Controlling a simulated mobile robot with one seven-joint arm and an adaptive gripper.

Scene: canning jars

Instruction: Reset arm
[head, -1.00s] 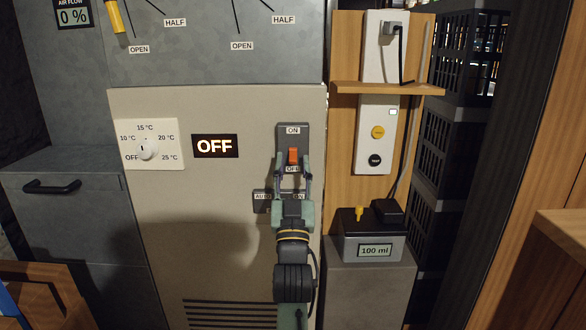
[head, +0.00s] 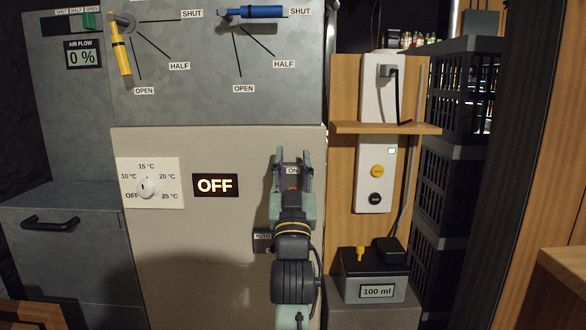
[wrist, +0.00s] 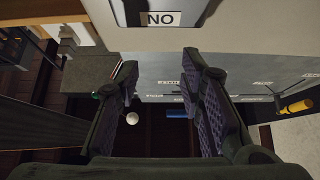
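My gripper (head: 292,158) is in front of the beige panel (head: 230,250), its fingers pointing up and its tips level with the top of the ON/OFF switch plate. It is open, with nothing between the fingers. The ON label (head: 292,170) shows between the fingers; it also shows upside down in the wrist view (wrist: 160,18), beyond the open gripper (wrist: 160,65). A sliver of the orange switch (head: 291,187) shows; my gripper hides most of it and the OFF label. Whether the fingers touch the plate I cannot tell. The lit display (head: 215,185) reads OFF.
A temperature dial (head: 147,188) is at left. Yellow (head: 122,58) and blue (head: 255,12) valve handles are above. A wooden board with a shelf (head: 385,128) and a box reading 100 ml (head: 377,291) stand at right, beside black crates (head: 445,190). My arm partly hides an AUTO label (head: 262,237).

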